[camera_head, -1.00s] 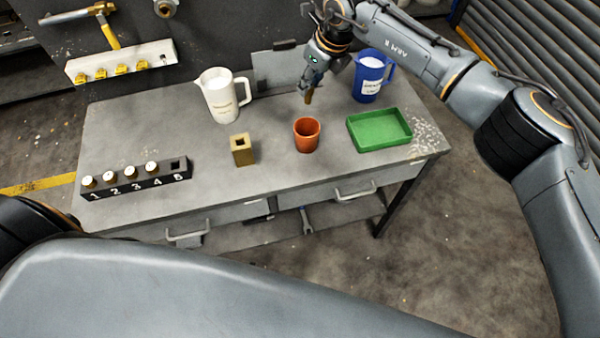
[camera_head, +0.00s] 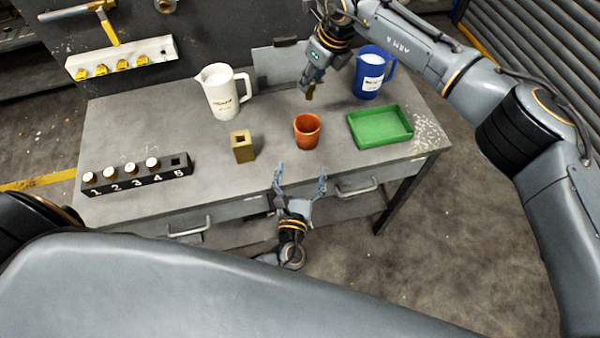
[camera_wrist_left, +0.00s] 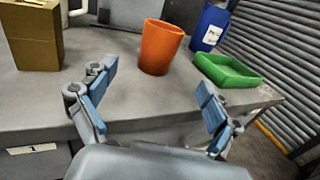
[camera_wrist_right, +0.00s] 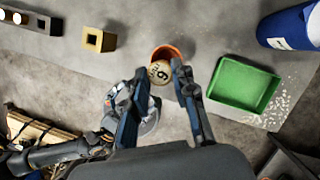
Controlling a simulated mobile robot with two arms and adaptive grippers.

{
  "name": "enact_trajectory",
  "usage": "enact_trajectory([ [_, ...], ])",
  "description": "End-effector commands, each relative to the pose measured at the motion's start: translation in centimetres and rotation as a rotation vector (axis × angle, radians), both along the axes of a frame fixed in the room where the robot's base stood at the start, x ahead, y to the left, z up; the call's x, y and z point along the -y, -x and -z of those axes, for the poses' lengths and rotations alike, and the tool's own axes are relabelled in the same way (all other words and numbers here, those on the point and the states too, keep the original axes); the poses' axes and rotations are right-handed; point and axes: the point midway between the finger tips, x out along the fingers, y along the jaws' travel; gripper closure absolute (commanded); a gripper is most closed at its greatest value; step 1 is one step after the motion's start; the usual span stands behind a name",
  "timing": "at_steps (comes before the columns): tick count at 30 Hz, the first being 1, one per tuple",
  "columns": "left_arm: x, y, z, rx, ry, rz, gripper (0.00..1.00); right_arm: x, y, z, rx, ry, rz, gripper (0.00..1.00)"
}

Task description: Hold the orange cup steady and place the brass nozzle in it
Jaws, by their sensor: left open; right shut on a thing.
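The orange cup (camera_head: 307,131) stands upright and open on the grey workbench, and it shows ahead in the left wrist view (camera_wrist_left: 160,48). My left gripper (camera_head: 300,171) is open and empty at the bench's front edge, its spread fingers pointing toward the cup but apart from it. My right gripper (camera_head: 312,82) is shut on the brass nozzle (camera_head: 310,92), above and behind the cup. In the right wrist view the nozzle's round, marked end (camera_wrist_right: 159,72) is between the fingers and covers part of the cup (camera_wrist_right: 168,50).
A green tray (camera_head: 366,140) is right of the cup, with a blue pitcher (camera_head: 368,84) behind. A white pitcher (camera_head: 220,100) and a square brass block (camera_head: 242,153) with a hole stand left. A black numbered rack (camera_head: 135,180) holds several white-topped pieces; slot 5 is empty.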

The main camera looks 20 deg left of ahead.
Motion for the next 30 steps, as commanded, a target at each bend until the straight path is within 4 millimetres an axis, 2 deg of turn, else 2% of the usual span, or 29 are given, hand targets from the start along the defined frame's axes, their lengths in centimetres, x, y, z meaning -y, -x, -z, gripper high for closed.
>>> enact_trajectory([
  [5, -0.5, -2.6, -0.1, 0.001, 0.004, -0.001, 0.11, 0.0, 0.0, 0.0, 0.0, 0.0, 0.0, 1.0],
  [12, -1.4, -7.2, 0.0, 0.001, 0.003, -0.001, 0.11, 0.0, 0.0, 0.0, 0.0, 0.0, 0.0, 1.0],
  [18, -2.0, -10.0, 0.1, -0.001, 0.003, -0.001, 0.11, 0.0, 0.0, 0.0, 0.0, 0.0, 0.0, 1.0],
  [24, -2.3, -11.1, 0.1, -0.003, 0.004, 0.0, 0.11, 0.0, 0.0, 0.0, 0.0, 0.0, 0.0, 1.0],
  [30, -2.3, -11.3, 0.1, -0.003, 0.005, 0.0, 0.11, 0.0, 0.0, 0.0, 0.0, 0.0, 0.0, 1.0],
])
